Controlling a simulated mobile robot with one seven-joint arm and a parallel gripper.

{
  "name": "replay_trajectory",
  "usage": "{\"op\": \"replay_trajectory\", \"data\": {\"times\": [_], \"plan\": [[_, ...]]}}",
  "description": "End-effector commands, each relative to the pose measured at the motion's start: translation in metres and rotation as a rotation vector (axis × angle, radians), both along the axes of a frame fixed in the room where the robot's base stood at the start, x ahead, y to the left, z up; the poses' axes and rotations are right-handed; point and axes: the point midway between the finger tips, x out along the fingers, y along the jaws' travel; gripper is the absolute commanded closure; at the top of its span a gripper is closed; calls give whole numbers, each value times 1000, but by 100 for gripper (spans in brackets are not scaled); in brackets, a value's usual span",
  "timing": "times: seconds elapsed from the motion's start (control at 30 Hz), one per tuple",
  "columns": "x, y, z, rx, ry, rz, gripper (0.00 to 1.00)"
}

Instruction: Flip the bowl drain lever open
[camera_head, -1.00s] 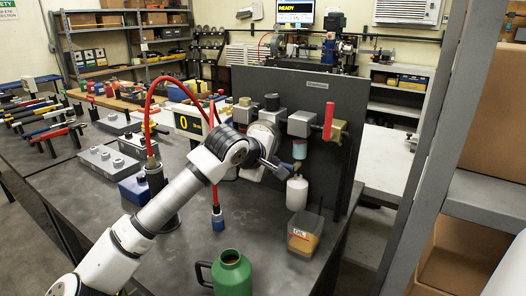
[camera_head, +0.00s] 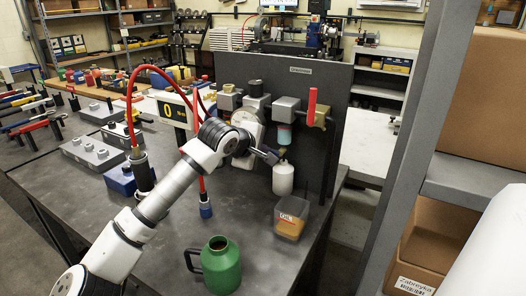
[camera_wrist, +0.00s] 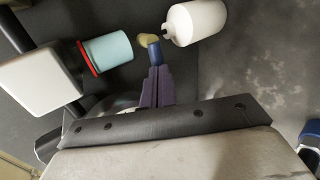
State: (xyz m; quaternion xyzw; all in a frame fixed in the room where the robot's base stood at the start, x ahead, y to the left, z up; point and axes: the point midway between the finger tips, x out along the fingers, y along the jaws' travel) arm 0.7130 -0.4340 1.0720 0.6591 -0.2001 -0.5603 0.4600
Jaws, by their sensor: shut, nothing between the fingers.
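A pale blue bowl (camera_head: 284,134) hangs under the grey filter unit; in the wrist view the bowl (camera_wrist: 108,50) shows a red ring at one end. A small beige piece (camera_wrist: 147,40), apparently the drain lever, sits between the bowl and a white bottle (camera_wrist: 195,22). The bottle (camera_head: 283,178) is below the bowl in the head view. My gripper (camera_wrist: 153,46) is shut and empty, its blue tips right at the beige piece; I cannot tell whether they touch. In the head view my gripper (camera_head: 273,157) is beside the gap between bowl and bottle.
A red handle (camera_head: 311,105) stands upright on a brass valve, right of the filter unit. A dark upright panel (camera_head: 330,85) stands behind. An oil container (camera_head: 291,217) and a green jug (camera_head: 221,265) stand on the bench. A red hose (camera_head: 130,100) arches left of my arm.

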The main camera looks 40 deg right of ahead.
Motion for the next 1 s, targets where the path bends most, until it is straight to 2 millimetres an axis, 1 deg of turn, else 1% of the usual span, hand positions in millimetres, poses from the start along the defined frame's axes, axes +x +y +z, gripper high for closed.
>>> {"op": "replay_trajectory", "data": {"times": [0.57,0.77,1.0], "plan": [[3,1,-6,-43,105,1,100],[4,2,-13,-90,217,2,100],[6,2,-23,-176,425,1,100]]}}
